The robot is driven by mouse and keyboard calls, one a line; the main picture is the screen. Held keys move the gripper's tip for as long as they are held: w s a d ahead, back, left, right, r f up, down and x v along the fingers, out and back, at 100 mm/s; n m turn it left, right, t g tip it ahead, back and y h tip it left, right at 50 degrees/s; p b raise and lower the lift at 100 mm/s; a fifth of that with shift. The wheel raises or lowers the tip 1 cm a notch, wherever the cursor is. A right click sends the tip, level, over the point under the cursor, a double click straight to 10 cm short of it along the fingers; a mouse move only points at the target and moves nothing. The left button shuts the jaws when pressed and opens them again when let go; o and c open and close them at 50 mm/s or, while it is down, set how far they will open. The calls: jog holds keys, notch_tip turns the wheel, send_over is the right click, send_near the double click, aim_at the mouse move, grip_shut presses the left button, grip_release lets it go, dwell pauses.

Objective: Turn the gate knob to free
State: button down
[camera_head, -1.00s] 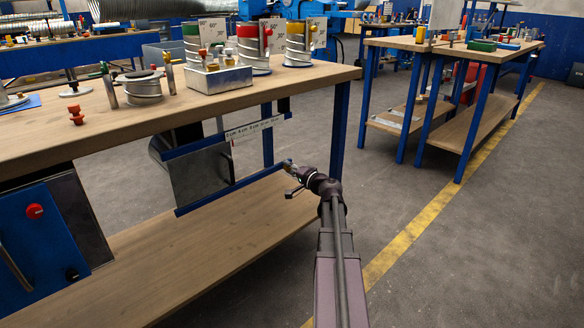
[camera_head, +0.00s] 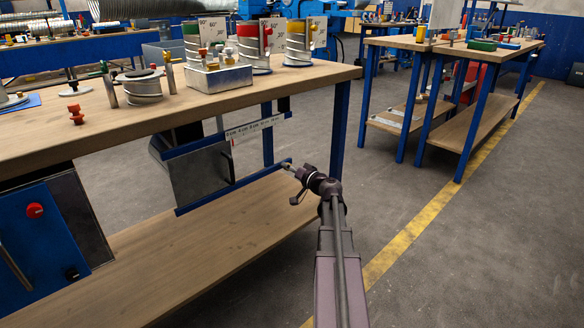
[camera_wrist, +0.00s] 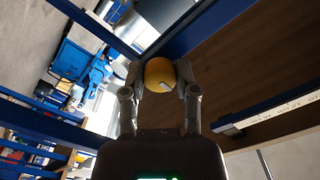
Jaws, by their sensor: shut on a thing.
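The gate knob (camera_wrist: 157,70) is a round yellow knob with a pale pointer mark, seen in the wrist view. My gripper (camera_wrist: 160,88) has one finger on each side of it and is shut on it. In the head view my gripper (camera_head: 289,166) is at the right end of the blue-framed gate unit below the bench top. The knob is too small and covered to make out there. A grey gate plate (camera_head: 197,178) stands in this frame, with a white label strip (camera_head: 255,128) along the upper rail.
The wooden bench top (camera_head: 60,120) is above and left of my arm, with duct pieces and a metal box (camera_head: 217,77) on it. A lower wooden shelf (camera_head: 200,245) lies beneath. A blue bench leg (camera_head: 340,128) stands close behind my gripper.

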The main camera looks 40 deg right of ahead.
jog(key=shift+c, duration=1.9)
grip_release()
jog(key=shift+d+r, duration=0.1)
jog(key=shift+s, duration=0.15)
jog(key=s, duration=1.1)
jog(key=shift+s+d, duration=0.35)
jog(key=shift+d, duration=0.1)
